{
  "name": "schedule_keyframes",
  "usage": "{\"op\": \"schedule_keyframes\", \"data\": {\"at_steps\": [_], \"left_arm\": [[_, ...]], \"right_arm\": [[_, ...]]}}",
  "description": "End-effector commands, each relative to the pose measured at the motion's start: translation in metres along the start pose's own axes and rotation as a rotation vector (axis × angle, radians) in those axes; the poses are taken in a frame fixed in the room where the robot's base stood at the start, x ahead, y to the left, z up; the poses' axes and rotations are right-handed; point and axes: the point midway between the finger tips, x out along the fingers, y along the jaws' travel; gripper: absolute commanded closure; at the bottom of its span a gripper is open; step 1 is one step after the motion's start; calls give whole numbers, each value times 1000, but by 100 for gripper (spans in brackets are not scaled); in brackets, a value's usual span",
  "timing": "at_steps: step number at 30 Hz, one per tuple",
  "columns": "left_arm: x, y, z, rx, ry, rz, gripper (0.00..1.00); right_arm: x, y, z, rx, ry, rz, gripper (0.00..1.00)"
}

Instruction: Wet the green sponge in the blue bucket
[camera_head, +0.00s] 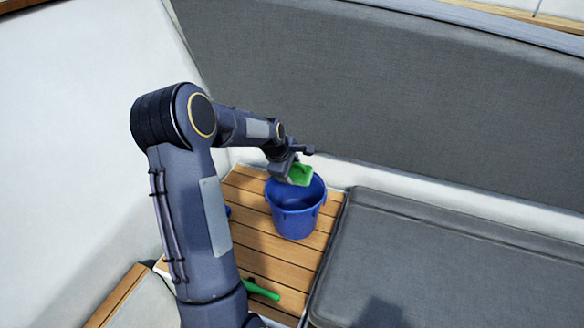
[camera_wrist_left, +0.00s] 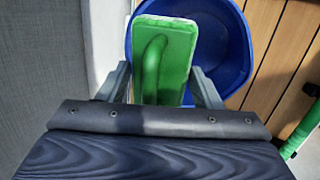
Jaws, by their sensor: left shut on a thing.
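The green sponge (camera_head: 300,175) is held by my left gripper (camera_head: 290,165) over the mouth of the blue bucket (camera_head: 294,215). The left wrist view shows the sponge (camera_wrist_left: 165,60), with a raised green handle-like loop on its face, between the two fingers of the gripper (camera_wrist_left: 163,88). The bucket (camera_wrist_left: 236,50) lies behind and below it there. The bucket stands upright on the slatted wooden surface. I cannot tell whether the sponge's lower end is below the rim. The bucket's bottom and any water are hidden. My right gripper is not in view.
A green handled object (camera_head: 262,290) lies on the slatted wood (camera_head: 265,245), near my left arm. A small blue thing (camera_head: 228,212) is partly hidden by the arm. A grey cushion (camera_head: 450,260) is at the right, and a grey backrest (camera_head: 400,90) rises behind the bucket.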

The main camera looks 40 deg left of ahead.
Motion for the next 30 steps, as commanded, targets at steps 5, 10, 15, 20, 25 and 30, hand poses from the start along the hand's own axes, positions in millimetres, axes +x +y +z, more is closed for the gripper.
{"op": "schedule_keyframes", "data": {"at_steps": [5, 10, 15, 20, 25, 30], "left_arm": [[20, -10, -4, -2, -1, -1, 65], [35, -17, -6, 1, -1, -1, 65], [50, -25, -8, 0, -1, -1, 65], [64, -32, -10, 1, -1, -2, 65], [78, -38, -12, 1, -1, -1, 65], [85, -42, -14, 0, -1, 0, 65]], "right_arm": [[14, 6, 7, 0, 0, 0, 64], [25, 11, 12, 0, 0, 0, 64], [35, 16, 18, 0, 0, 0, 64], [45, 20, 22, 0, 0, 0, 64], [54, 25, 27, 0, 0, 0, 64], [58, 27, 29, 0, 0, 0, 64]]}}
